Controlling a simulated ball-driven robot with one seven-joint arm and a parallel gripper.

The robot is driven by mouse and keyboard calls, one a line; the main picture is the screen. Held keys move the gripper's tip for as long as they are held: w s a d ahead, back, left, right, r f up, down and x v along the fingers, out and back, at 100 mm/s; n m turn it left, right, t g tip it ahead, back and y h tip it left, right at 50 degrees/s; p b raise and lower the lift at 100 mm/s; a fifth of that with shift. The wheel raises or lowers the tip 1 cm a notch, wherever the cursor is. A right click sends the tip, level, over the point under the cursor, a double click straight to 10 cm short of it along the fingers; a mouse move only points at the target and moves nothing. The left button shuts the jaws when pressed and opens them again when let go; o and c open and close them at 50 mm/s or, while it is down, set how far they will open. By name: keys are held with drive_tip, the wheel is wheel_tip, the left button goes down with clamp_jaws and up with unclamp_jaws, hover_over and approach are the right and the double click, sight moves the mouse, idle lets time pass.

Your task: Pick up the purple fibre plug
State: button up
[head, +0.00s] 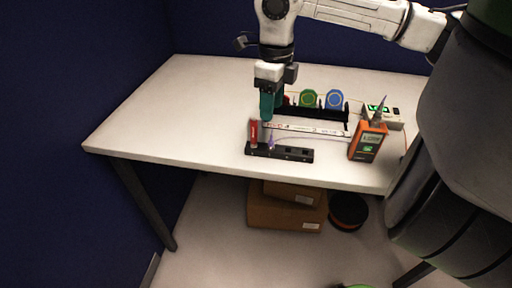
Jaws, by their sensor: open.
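The purple fibre plug (271,142) is a small thin piece standing at the black block (293,154) near the front edge of the white table. My gripper (266,121) has teal fingers and points down just above and slightly behind the plug. It is open. The fingers cover part of what lies behind them, and I cannot tell whether they touch the plug or stand apart from it.
A red piece (254,132) stands close left of the plug. Behind are a white labelled strip (305,128) and a black rack with green (308,98) and blue (335,98) discs. An orange meter (367,141) stands right. The table's left side is clear.

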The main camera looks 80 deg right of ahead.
sight(271, 144)
drive_tip(key=shift+s+d+f, duration=0.1)
drive_tip(key=shift+s+f, duration=0.05)
drive_tip(key=shift+f, duration=0.2)
wheel_tip(271, 144, down, 10)
drive_tip(key=shift+f+p, duration=0.1)
drive_tip(key=shift+p, duration=0.5)
drive_tip(key=shift+c, duration=0.4)
clamp_jaws()
